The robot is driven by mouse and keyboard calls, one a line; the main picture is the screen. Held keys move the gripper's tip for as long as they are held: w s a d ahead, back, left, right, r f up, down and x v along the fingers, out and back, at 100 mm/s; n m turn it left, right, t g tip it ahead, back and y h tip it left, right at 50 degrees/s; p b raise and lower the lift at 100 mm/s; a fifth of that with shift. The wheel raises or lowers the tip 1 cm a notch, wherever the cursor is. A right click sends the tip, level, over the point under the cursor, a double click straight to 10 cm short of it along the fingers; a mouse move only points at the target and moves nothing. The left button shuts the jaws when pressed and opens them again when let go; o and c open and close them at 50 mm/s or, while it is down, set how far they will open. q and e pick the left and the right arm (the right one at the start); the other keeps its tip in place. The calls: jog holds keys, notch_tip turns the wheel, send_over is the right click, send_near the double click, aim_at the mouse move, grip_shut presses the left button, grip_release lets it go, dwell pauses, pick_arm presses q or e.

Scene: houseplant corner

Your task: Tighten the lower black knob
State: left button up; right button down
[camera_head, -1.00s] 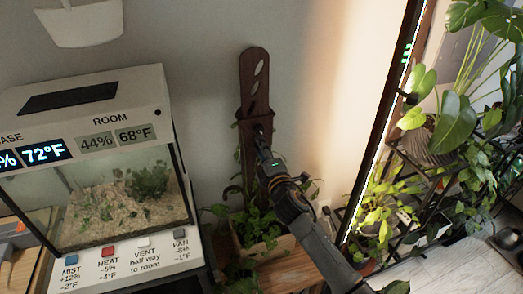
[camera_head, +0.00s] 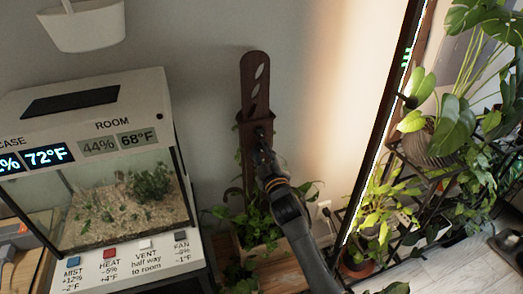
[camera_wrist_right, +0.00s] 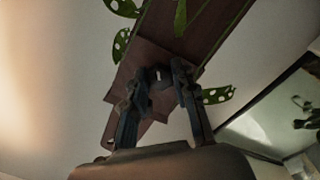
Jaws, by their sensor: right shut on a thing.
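A dark brown wooden plant support (camera_head: 256,85) with leaf-shaped slots stands against the wall in the head view. A small dark knob (camera_head: 259,133) shows on its front, just above my right gripper (camera_head: 264,158). In the right wrist view my right gripper (camera_wrist_right: 159,82) has one finger on each side of a black knob (camera_wrist_right: 158,76) with a pale mark, in front of the wood. It is shut on this knob, which appears to be the lower one. The head view hides most of the contact. My left gripper is not in view.
A glass terrarium case (camera_head: 110,205) with displays and buttons stands on the left. A leafy plant (camera_head: 250,225) grows at the support's foot. A dark-framed lit panel (camera_head: 385,120) and a plant rack (camera_head: 435,165) stand on the right. A white container (camera_head: 80,25) hangs above.

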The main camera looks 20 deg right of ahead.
jog(key=shift+m, duration=0.6)
jog(key=c, duration=1.1)
grip_release()
jog(key=shift+o, duration=0.2)
jog(key=s, duration=1.2)
jog(key=shift+a+f, duration=0.15)
jog(key=shift+f, duration=0.05)
jog(key=shift+f, duration=0.1)
